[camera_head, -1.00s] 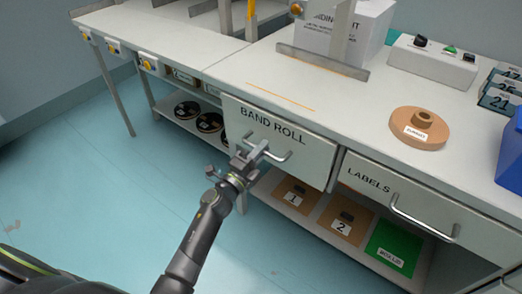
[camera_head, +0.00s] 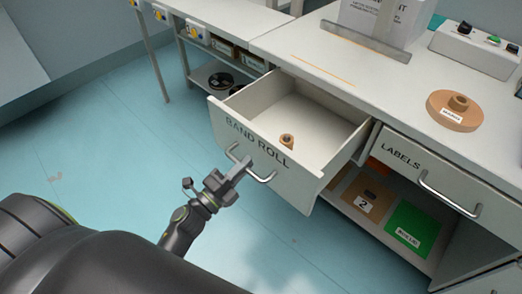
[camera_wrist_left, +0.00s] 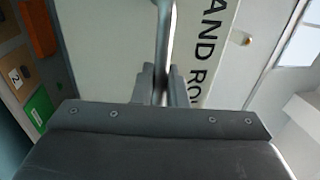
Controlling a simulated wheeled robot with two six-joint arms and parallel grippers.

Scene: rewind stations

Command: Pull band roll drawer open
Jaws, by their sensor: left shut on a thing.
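The band roll drawer (camera_head: 262,150) stands well out from the bench in the head view, its front lettered BAND ROLL. A small brown roll (camera_head: 287,141) sits inside it near the front; the rest of its floor looks bare. My left gripper (camera_head: 242,165) is shut on the drawer's bar handle (camera_head: 262,178). In the left wrist view the handle (camera_wrist_left: 163,40) runs between the two fingers (camera_wrist_left: 160,85), with the drawer front (camera_wrist_left: 215,50) behind it. My right gripper is not in view.
The closed LABELS drawer (camera_head: 405,160) with its handle (camera_head: 448,195) is to the right. A brown disc (camera_head: 452,110) and a button box (camera_head: 475,50) stand on the bench top. A lower shelf holds a green panel (camera_head: 408,228). The floor at left is clear.

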